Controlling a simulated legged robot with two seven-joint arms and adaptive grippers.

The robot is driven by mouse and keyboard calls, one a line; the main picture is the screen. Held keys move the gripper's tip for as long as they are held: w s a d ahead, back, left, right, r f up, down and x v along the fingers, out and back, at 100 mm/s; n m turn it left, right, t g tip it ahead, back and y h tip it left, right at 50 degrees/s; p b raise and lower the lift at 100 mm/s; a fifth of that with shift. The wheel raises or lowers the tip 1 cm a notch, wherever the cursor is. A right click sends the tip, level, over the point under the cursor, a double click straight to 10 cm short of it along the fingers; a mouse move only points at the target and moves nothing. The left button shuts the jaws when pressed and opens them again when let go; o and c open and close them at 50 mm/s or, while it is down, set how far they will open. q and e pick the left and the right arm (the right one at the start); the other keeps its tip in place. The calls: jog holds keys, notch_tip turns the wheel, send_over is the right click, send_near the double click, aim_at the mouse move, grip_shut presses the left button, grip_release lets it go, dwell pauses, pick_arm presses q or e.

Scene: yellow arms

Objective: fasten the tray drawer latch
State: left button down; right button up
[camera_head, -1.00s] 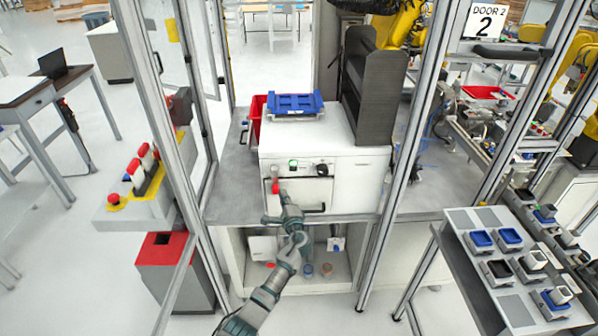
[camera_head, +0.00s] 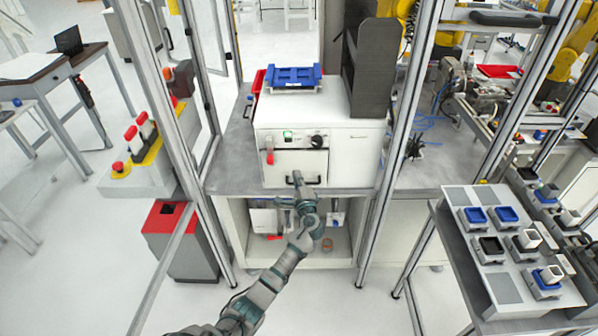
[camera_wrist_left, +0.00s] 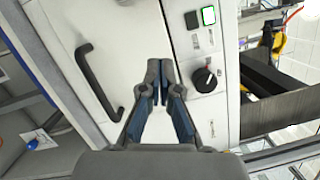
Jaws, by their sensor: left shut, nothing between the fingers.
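The white cabinet (camera_head: 352,150) stands on a grey bench, with the tray drawer (camera_head: 303,162) in its front face. The red latch handle (camera_head: 269,156) hangs down at the drawer's left edge. My left gripper (camera_head: 297,177) is shut and empty in front of the drawer's lower part, to the right of the latch and apart from it. The left wrist view shows its closed fingertips (camera_wrist_left: 160,82) between the black drawer handle (camera_wrist_left: 97,82) and the black knob (camera_wrist_left: 204,80). The latch is outside that view. My right gripper is not in view.
A green-lit button (camera_wrist_left: 208,15) sits beside the knob. Metal frame posts (camera_head: 385,170) stand on both sides. A side table (camera_head: 470,285) with small blue and black trays stands right.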

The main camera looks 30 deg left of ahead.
pick_arm(q)
jog(key=v, duration=0.6)
notch_tip(320, 180, down, 17)
jog(key=s+a+g+h, duration=0.1)
jog(key=a+h, duration=0.1)
jog(key=h, duration=0.2)
jog(key=s+d+f+g+h, duration=0.2)
jog(key=s+d+f, duration=0.3)
jog(key=f, duration=0.7)
jog(key=s+d+f+g+h, duration=0.25)
jog(key=s+f, duration=0.45)
jog(key=f, duration=0.5)
jog(key=s+d+f+n+g+h, duration=0.1)
jog(key=s+f+n+g+h, duration=0.15)
jog(key=s+f, duration=0.8)
jog(key=s+d+f+n+g+h, duration=0.1)
jog(key=s+d+f+n, duration=0.15)
jog(key=s+f, duration=0.75)
jog(key=s+d+f+n+g, duration=0.1)
jog(key=s+n, duration=0.1)
jog(key=s, duration=1)
jog(key=s+d+f+n+g+h, duration=0.1)
jog(key=s+d+n+g, duration=0.1)
jog(key=s, duration=1.1)
jog(key=shift+n, duration=0.5)
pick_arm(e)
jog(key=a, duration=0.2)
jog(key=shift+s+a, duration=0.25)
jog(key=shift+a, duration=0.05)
